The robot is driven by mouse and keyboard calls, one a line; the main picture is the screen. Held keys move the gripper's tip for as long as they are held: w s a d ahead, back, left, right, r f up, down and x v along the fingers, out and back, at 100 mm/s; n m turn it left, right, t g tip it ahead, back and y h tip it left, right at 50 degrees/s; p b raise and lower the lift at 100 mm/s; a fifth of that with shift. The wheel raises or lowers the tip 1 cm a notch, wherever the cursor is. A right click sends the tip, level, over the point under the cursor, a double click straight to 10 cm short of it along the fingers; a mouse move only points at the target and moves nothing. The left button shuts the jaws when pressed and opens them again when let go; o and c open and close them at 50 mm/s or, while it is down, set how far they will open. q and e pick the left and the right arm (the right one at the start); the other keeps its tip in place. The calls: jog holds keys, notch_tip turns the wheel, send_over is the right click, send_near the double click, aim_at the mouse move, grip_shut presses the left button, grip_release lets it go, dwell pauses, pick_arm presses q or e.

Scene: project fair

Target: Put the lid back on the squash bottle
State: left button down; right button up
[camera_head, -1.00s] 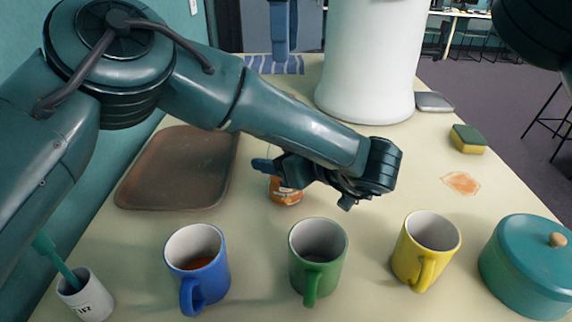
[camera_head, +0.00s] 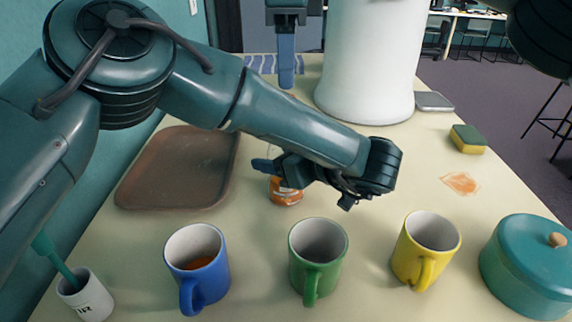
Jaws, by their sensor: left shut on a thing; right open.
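The squash bottle (camera_head: 285,194) stands on the table in the middle, its lower part showing orange contents and a label. My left gripper (camera_head: 277,172) is shut on the bottle, and my arm hides much of its upper part. My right gripper (camera_head: 286,74) points downward at the top, behind and above the bottle; it is open, though its fingers overlap in this view. I cannot make out the lid.
Blue (camera_head: 207,280), green (camera_head: 312,273) and yellow (camera_head: 437,244) mugs line the front. A teal pot (camera_head: 535,270), brown tray (camera_head: 170,178), white cylinder (camera_head: 365,65), sponge (camera_head: 468,139), orange spill (camera_head: 460,182) and white cup (camera_head: 88,300) surround the bottle. Free table lies right of centre.

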jog(key=shift+f, duration=2)
jog(key=shift+c, duration=0.2)
grip_shut()
jog(key=shift+o, duration=0.9)
grip_release()
jog(key=shift+r, duration=0.1)
notch_tip(320, 180, up, 12)
pick_arm(q)
jog(key=shift+c, duration=1.9)
grip_release()
